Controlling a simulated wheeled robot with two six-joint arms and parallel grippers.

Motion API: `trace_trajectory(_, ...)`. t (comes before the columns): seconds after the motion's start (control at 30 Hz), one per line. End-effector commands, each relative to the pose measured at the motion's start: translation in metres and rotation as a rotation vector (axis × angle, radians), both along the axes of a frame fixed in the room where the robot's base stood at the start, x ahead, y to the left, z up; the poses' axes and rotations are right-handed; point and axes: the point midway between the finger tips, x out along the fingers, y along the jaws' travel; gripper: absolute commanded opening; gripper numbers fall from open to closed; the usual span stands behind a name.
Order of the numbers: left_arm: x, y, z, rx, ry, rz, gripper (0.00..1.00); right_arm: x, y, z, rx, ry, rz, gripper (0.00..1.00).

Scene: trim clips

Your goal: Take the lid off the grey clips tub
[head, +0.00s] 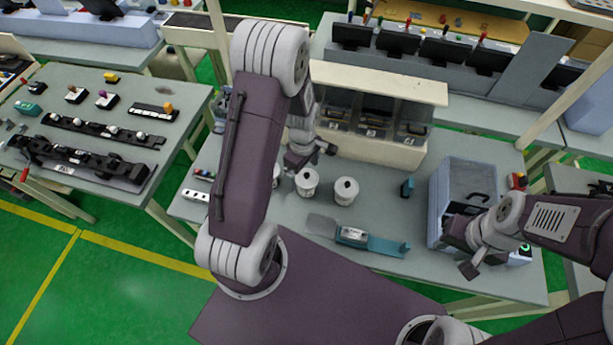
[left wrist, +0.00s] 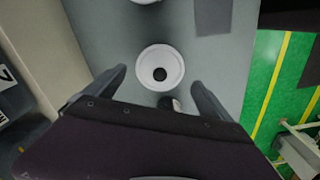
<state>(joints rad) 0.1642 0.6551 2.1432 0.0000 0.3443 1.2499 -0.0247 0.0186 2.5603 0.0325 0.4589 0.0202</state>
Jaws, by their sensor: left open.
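Two pale, lidded round tubs stand on the grey table in the head view, a left one (head: 306,182) and a right one (head: 345,191). I cannot read their labels or tell which holds grey clips. My left gripper (head: 308,160) is open and empty, just behind and above the left tub. In the left wrist view a round white lid with a dark knob (left wrist: 160,67) lies ahead between the open fingers (left wrist: 158,80), not gripped. My right gripper (head: 462,250) is at the front of a blue-grey box; its finger spacing is unclear.
A shelf unit with numbered bins (head: 375,115) stands behind the tubs. A teal-handled tool with a grey plate (head: 370,241) lies in front of them. The blue-grey box (head: 440,190) stands at the right. A white slotted strip (head: 195,195) lies at the left edge.

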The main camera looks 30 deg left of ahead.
Motion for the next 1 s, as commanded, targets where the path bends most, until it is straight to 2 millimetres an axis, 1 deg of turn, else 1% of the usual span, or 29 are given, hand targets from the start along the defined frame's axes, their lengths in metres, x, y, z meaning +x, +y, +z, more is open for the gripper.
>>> trace_trajectory(0.07,0.000,0.000,-0.005,0.000,0.000,0.000,0.94,0.000,0.000,0.001,0.000,0.000,0.000,0.36)
trace_trajectory(0.23,0.000,0.000,-0.005,0.000,-0.001,0.000,0.94,0.000,0.000,0.000,0.000,0.000,0.000,0.36)
trace_trajectory(0.27,0.000,0.000,-0.005,0.000,-0.001,0.000,0.91,0.000,0.000,0.000,0.000,0.000,0.000,0.36)
trace_trajectory(0.3,0.000,0.000,-0.005,0.000,-0.001,0.000,0.80,0.000,0.000,0.000,0.000,0.000,0.000,0.36)
trace_trajectory(0.37,0.000,0.000,-0.005,0.000,-0.001,0.000,0.64,0.000,0.000,0.000,0.000,0.000,0.000,0.36)
trace_trajectory(0.4,0.000,0.000,-0.005,0.000,-0.001,0.000,0.52,0.000,0.000,0.000,0.000,0.000,0.000,0.36)
trace_trajectory(0.47,0.000,0.000,-0.005,0.000,-0.001,0.000,0.36,0.000,0.000,0.000,0.000,0.000,0.000,0.36)
trace_trajectory(0.5,0.000,0.000,-0.005,0.000,-0.001,0.000,0.30,0.000,0.000,0.000,0.000,0.000,0.000,0.36)
trace_trajectory(0.77,0.001,0.000,-0.003,0.001,-0.002,0.000,0.30,0.000,0.000,0.000,0.000,0.000,0.000,0.36)
trace_trajectory(0.87,0.001,0.000,0.004,0.001,-0.005,0.000,0.30,0.000,0.000,-0.002,0.000,0.000,0.000,0.36)
trace_trajectory(0.97,0.001,0.000,0.017,0.001,-0.006,0.000,0.30,0.000,0.000,-0.005,0.000,0.000,0.000,0.36)
trace_trajectory(1.0,0.002,0.000,0.025,0.001,-0.007,0.000,0.30,0.000,0.000,-0.006,0.000,0.000,0.000,0.36)
